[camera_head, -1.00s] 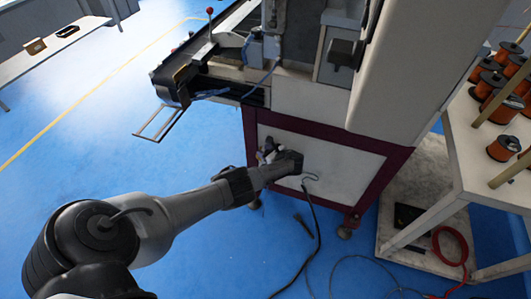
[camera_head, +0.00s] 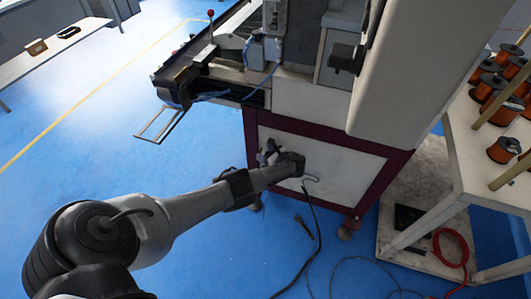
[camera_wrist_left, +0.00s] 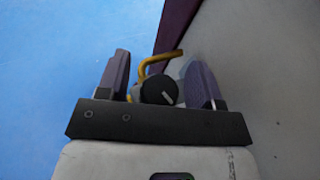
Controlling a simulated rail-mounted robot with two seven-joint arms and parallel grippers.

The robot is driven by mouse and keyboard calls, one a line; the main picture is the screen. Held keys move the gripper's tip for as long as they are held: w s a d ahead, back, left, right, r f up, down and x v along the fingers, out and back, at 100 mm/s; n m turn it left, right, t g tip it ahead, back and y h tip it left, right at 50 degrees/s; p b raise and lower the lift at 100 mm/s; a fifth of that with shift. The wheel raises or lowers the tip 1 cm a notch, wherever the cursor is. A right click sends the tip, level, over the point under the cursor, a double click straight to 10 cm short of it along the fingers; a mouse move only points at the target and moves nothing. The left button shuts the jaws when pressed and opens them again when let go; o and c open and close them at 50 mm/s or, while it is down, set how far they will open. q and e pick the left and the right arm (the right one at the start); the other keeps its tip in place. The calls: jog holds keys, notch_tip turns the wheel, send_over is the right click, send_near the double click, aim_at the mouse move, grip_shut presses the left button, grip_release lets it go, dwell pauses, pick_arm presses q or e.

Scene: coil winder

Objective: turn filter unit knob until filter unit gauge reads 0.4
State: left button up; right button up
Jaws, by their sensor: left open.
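The filter unit knob (camera_wrist_left: 158,91) is a round black knob with a white pointer mark, in the left wrist view. My left gripper (camera_wrist_left: 162,78) is open, with one finger on each side of the knob. Gaps show beside the knob, and I cannot tell whether either finger touches it. In the head view my left gripper (camera_head: 270,154) is at the lower white panel of the machine, and my wrist hides the knob. No readable gauge face shows in either view. My right gripper is not in view.
A bent yellow pipe (camera_wrist_left: 152,62) rises just behind the knob. The machine's lower panel (camera_head: 335,172) has a maroon frame. A black cable (camera_head: 317,225) hangs to the blue floor. A table with copper spools (camera_head: 503,148) stands at the right. The floor at left is open.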

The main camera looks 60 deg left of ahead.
pick_arm(q)
jog(key=p+v, duration=0.4)
jog(key=v, duration=0.9)
jog(key=shift+r+p, duration=0.15)
jog(key=shift+p, duration=0.15)
